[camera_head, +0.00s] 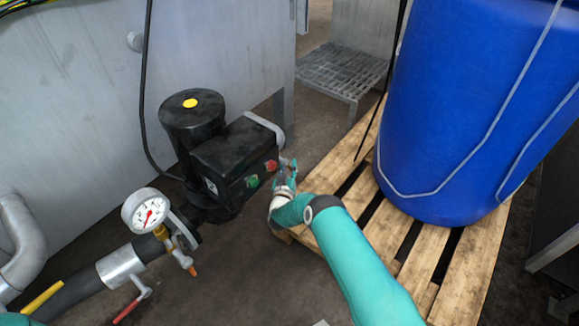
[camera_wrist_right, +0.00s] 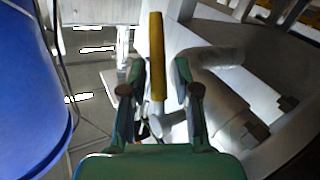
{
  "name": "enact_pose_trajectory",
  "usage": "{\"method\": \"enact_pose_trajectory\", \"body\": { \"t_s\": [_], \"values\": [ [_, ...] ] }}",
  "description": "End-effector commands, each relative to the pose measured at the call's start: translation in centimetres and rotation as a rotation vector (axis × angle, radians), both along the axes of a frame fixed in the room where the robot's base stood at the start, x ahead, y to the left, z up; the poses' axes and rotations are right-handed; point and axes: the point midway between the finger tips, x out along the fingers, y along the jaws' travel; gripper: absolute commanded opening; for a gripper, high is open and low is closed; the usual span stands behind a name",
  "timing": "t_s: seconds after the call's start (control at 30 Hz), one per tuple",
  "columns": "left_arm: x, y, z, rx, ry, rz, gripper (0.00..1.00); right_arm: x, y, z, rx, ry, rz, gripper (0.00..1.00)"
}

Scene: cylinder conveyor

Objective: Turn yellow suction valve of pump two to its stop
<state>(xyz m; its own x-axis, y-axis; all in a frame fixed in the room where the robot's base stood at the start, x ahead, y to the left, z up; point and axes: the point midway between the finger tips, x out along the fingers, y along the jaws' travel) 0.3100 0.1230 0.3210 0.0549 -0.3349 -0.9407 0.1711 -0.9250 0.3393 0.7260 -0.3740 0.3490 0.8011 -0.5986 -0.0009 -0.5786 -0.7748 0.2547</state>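In the right wrist view a yellow valve handle (camera_wrist_right: 156,55) stands upright between the two fingers of my right gripper (camera_wrist_right: 157,90). The fingers are open, with a gap on each side of the handle. In the head view my right gripper (camera_head: 286,175) is beside the black pump motor (camera_head: 225,150), near its red and green buttons. The handle between its fingers cannot be made out there. Another yellow lever (camera_head: 42,298) shows at the lower left of the head view, on the pipework. My left gripper is out of view.
A pressure gauge (camera_head: 146,211) and a red lever (camera_head: 127,311) are left of the motor. A blue drum (camera_head: 460,110) stands on a wooden pallet (camera_head: 470,275) at the right, close to my right arm. A grey tank (camera_head: 70,110) is behind.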

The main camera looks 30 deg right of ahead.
Motion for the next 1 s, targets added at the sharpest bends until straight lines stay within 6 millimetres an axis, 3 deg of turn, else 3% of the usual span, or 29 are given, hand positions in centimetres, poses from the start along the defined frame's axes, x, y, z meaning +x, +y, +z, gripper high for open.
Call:
{"method": "enact_pose_trajectory", "body": {
  "t_s": [0.03,0.13,0.17,0.4,0.43,0.67,1.0],
  "values": [
    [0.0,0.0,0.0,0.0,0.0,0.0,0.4,0.0,0.0,0.0,0.0,0.0,0.0,0.17],
    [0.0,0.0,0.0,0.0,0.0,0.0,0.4,0.0,0.0,0.0,0.0,0.0,0.0,0.01],
    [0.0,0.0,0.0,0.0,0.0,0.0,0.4,0.0,0.0,0.0,0.0,0.0,0.0,0.0],
    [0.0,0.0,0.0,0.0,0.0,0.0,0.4,0.0,0.1,0.0,0.0,0.0,0.002,0.0],
    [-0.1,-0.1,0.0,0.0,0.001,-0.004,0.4,0.0,-0.8,0.0,0.0,0.0,0.0,0.0],
    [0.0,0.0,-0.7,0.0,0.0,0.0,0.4,0.0,-0.2,-0.2,-0.018,-0.008,0.001,0.0],
    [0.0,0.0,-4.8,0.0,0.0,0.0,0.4,0.2,-0.6,-0.4,-0.174,-0.074,0.004,0.0]
  ]
}}
